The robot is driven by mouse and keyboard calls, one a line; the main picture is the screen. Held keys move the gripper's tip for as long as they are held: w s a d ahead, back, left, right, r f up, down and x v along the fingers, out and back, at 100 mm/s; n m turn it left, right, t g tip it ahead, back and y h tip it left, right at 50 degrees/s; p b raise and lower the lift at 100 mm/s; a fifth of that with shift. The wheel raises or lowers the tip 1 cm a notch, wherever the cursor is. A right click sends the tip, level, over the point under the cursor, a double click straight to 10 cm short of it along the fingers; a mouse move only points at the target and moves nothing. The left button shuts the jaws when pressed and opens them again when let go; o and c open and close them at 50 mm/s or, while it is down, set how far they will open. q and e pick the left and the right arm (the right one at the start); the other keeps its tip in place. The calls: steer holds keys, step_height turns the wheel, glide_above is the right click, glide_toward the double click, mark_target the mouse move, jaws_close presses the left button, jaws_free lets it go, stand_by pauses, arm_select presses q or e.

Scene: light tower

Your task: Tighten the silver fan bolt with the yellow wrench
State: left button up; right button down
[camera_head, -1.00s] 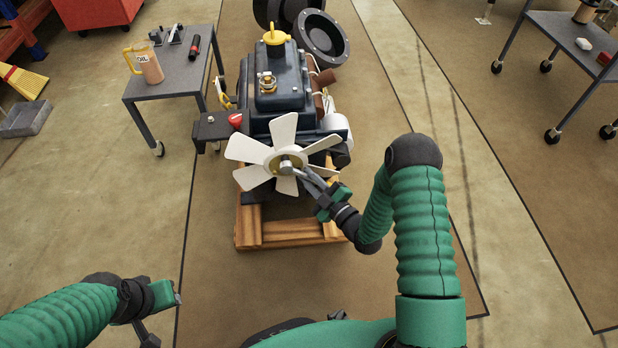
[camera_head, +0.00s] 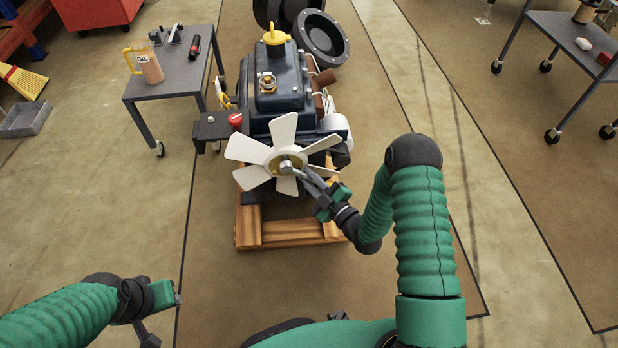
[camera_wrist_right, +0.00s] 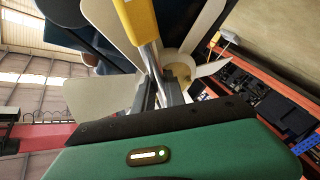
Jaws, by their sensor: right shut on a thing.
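The fan bolt (camera_head: 286,166) is a silver knob at the hub of a white-bladed fan (camera_head: 284,126) on the front of a dark blue engine. My right gripper (camera_head: 312,177) is at the fan's lower right, its grey fingers reaching close to the bolt. In the right wrist view it is shut on the yellow wrench (camera_wrist_right: 138,20), whose yellow handle points up and whose silver part runs down between the fingers (camera_wrist_right: 161,92). Whether the wrench seats on the bolt is hidden. My left gripper (camera_head: 165,300) is at the lower left, away from the engine; its fingers are unclear.
The engine (camera_head: 280,90) stands on a wooden pallet (camera_head: 290,231). A grey cart (camera_head: 170,84) with an oil jug (camera_head: 149,66) stands to its left. Another cart (camera_head: 570,35) stands at the upper right. The floor between the left arm and the pallet is clear.

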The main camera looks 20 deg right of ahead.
stand_by(0.3)
steer(key=shift+w+a+f+m+t+b, duration=0.2)
steer(key=shift+f+m+t+b, duration=0.25)
steer(key=shift+b, duration=0.45)
steer(key=shift+a+r+m, duration=0.15)
steer(key=shift+m, duration=0.1)
steer(key=shift+r, duration=0.1)
steer(key=shift+w+a+f+m+t+b, duration=0.15)
steer(key=shift+a+f+m+t+b, duration=0.2)
steer(key=shift+m+b, duration=0.45)
